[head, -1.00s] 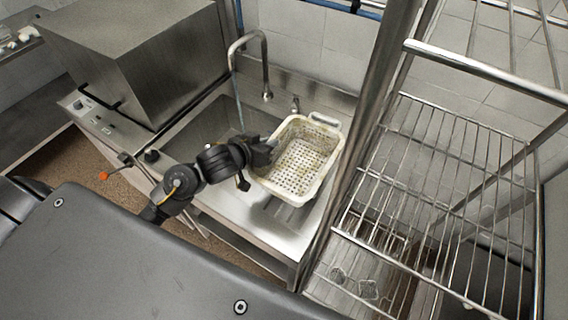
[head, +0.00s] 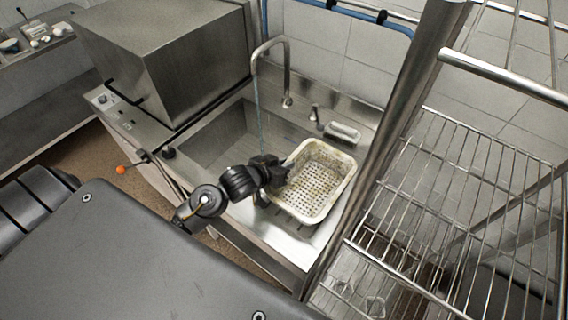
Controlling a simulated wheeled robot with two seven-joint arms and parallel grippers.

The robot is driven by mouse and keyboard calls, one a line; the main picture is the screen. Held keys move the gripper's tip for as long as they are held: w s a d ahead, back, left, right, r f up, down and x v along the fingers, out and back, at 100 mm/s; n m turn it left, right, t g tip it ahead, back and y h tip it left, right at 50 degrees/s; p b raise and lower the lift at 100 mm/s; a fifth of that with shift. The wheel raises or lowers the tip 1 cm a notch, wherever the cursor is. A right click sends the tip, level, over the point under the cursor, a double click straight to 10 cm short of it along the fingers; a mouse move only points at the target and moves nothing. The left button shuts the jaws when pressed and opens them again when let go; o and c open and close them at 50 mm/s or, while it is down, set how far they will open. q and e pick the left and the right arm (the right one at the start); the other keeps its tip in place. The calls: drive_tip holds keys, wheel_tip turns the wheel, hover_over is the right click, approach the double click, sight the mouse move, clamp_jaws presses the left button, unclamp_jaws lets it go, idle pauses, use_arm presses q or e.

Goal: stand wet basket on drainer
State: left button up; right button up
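The basket (head: 318,202), cream-coloured, perforated and stained brown, is upright with its open top towards me, at the right of the sink. My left gripper (head: 285,171) is at its left rim and looks shut on it; the fingertips are partly hidden. The bare steel drainer surface (head: 287,229) lies below and in front of the basket. I cannot tell whether the basket touches it. My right gripper is not in view.
The sink basin (head: 222,137) lies left of the basket, with a tall tap (head: 287,72) behind. A small pale dish (head: 343,132) is at the back. A steel post (head: 398,125) and wire rack (head: 460,180) stand close on the right. A large steel box (head: 165,65) is at the left.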

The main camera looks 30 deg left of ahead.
use_arm(q)
drive_tip(key=o, duration=0.5)
drive_tip(key=v, duration=1.2)
drive_tip(key=shift+b, duration=0.4)
drive_tip(key=shift+s, duration=0.1)
